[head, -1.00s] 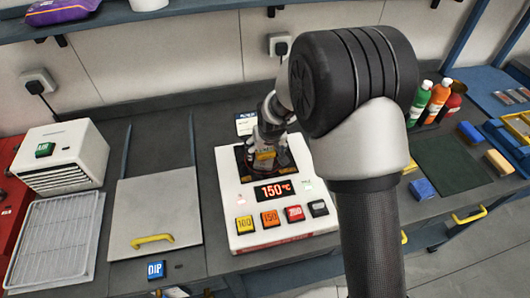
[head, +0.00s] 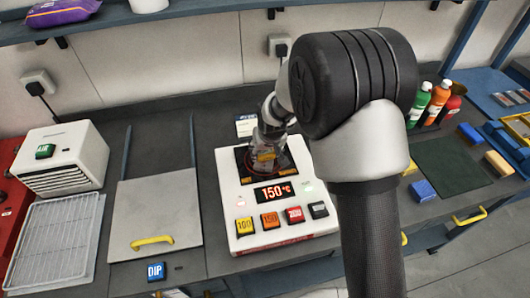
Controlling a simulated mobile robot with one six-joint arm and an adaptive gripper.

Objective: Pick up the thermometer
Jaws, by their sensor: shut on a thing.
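My gripper (head: 267,158) is low over the black plate (head: 245,163) on top of the white heating unit (head: 230,197), pointing down. It is shut on a small yellow thing (head: 266,156), which I take for the thermometer, though it is too small and too covered by the fingers to be sure. I cannot tell whether that thing touches the plate. A red ring (head: 262,173) shows around the fingertips on the plate. My arm hides the right part of the unit's surroundings.
The unit shows 150 °C (head: 273,192) and has coloured buttons in front. A lidded tank (head: 155,215), a wire rack (head: 55,240) and a white heater box (head: 62,160) stand left. Bottles (head: 437,98), a dark green mat (head: 450,165) and coloured blocks are right. A small card (head: 246,124) stands behind.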

